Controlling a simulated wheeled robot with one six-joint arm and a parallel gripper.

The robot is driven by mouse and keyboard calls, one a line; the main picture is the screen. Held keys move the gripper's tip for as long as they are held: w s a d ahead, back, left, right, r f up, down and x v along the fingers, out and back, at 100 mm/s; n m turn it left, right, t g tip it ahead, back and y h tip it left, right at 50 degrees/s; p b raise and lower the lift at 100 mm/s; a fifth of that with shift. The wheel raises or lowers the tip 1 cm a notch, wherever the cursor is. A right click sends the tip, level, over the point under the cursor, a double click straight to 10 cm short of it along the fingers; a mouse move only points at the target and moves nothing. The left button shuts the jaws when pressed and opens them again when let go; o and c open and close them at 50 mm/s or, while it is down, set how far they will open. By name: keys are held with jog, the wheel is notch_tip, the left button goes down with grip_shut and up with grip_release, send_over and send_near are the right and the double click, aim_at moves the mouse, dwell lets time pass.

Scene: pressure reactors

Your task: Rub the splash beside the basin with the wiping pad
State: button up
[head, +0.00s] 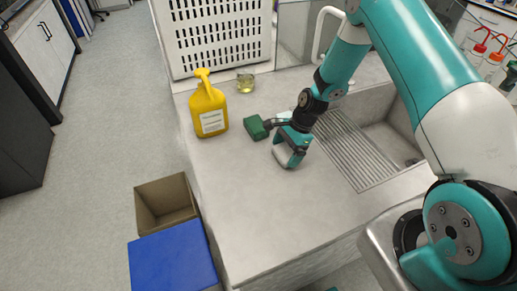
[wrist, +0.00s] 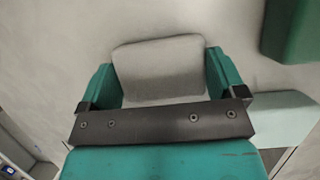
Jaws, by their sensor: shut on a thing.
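My gripper (head: 291,148) points down over the pale worktop, left of the basin's ribbed drainboard. In the wrist view its two teal fingers (wrist: 160,78) are shut on a light grey pad (wrist: 160,62), which I take as the wiping pad. The pad's pale edge (head: 282,156) shows under the gripper in the head view. It is low over the worktop; I cannot tell whether it touches. The basin (head: 393,138) is sunk into the worktop on the right, partly behind my arm. I cannot make out the splash in either view.
A dark green block (head: 256,128) is close left of my gripper. The front worktop (head: 265,220) is clear. An open box (head: 166,202) stands below left.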

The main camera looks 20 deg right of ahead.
jog(key=shift+d, duration=0.8)
jog(key=shift+d+r, duration=0.1)
jog(key=shift+d, duration=0.25)
jog(key=shift+r+p, duration=2.75)
jog(key=shift+r, duration=1.25)
